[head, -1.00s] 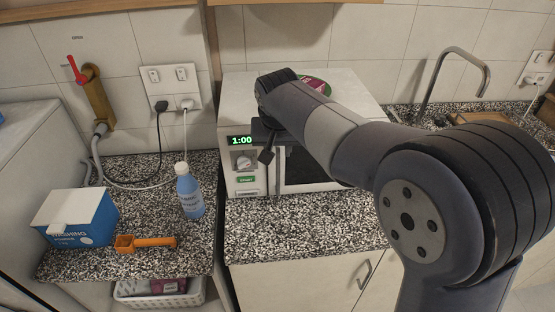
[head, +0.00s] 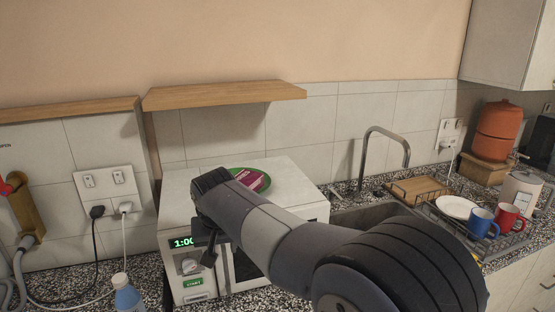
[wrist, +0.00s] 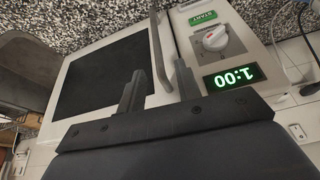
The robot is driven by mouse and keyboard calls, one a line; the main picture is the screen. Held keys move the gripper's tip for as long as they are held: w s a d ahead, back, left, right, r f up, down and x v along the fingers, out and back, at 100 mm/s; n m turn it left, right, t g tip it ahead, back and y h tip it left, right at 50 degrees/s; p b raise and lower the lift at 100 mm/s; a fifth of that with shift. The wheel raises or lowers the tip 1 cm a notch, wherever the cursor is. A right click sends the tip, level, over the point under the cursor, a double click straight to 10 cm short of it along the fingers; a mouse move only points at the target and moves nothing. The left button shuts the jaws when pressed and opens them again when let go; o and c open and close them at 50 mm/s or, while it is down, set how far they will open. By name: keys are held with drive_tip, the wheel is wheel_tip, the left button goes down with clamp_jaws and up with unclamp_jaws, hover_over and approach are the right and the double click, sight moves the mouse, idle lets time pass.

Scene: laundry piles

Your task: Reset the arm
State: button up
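My gripper (head: 209,245) hangs in front of the microwave (head: 178,213), close to its control panel, in the head view. In the wrist view my gripper (wrist: 159,82) has its two fingers spread apart with nothing between them. The microwave's dark door window, handle, dial and green START label show there, along with a lit 1:00 display (wrist: 234,77). My arm is folded across the microwave's front and hides part of it.
A blue bottle (head: 127,297) stands to the left. The sink tap (head: 386,140), a dish rack with a white plate (head: 457,207), a blue mug (head: 482,223) and a red mug (head: 509,219) are to the right. A wooden shelf (head: 224,95) is above.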

sight(224, 258)
drive_tip(key=p+x, duration=0.1)
drive_tip(key=x, duration=0.6)
drive_tip(key=shift+f, duration=0.25)
drive_tip(key=shift+s+d, duration=0.15)
drive_tip(key=shift+s, duration=0.05)
drive_tip(key=shift+w, duration=0.1)
